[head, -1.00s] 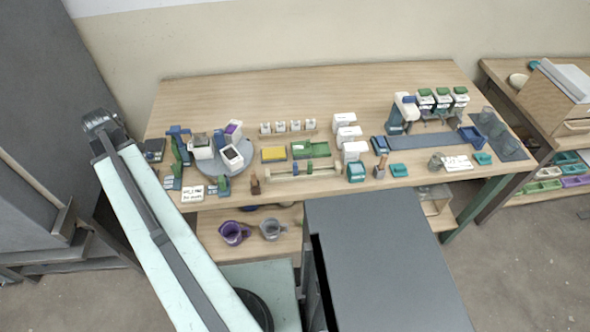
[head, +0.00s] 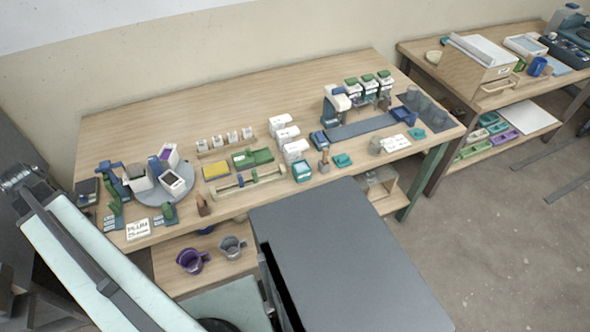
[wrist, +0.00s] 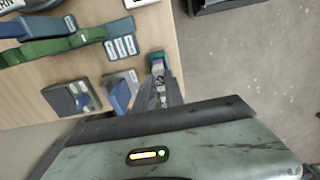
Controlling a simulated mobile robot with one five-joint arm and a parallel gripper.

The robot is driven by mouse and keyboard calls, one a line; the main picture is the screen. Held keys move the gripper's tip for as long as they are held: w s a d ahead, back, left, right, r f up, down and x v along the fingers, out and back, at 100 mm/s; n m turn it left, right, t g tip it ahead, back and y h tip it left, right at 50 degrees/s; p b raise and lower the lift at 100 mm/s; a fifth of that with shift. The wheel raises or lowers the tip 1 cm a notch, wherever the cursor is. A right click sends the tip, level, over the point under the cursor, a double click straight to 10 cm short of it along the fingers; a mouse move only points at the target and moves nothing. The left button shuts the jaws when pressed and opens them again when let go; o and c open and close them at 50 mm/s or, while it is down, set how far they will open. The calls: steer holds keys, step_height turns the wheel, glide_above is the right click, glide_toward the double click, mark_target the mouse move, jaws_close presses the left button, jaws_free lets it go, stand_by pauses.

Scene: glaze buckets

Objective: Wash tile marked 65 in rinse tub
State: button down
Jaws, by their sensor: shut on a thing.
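My gripper (wrist: 160,88) is shut on a small teal piece (wrist: 157,60) with a pinkish edge and a pale marked patch. I cannot read a number on it. In the head view my gripper (head: 20,178) is at the far left, beside the table's left end, and the piece is too small to make out. White square buckets with dark and purple contents (head: 172,182) stand on a grey round turntable (head: 150,196). I cannot tell which vessel is the rinse tub; a blue open bin (head: 403,116) stands at the table's right end.
The wooden table (head: 240,95) is crowded along its front, with its back strip bare. A purple jug (head: 190,261) and a grey jug (head: 231,247) stand on the lower shelf. A second table (head: 420,65) is at the right. Open floor (head: 490,240) lies at the right.

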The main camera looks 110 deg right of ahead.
steer(key=shift+r+p, duration=3)
steer(key=shift+r, duration=0.35)
steer(key=shift+f, duration=0.1)
steer(key=shift+s, duration=0.1)
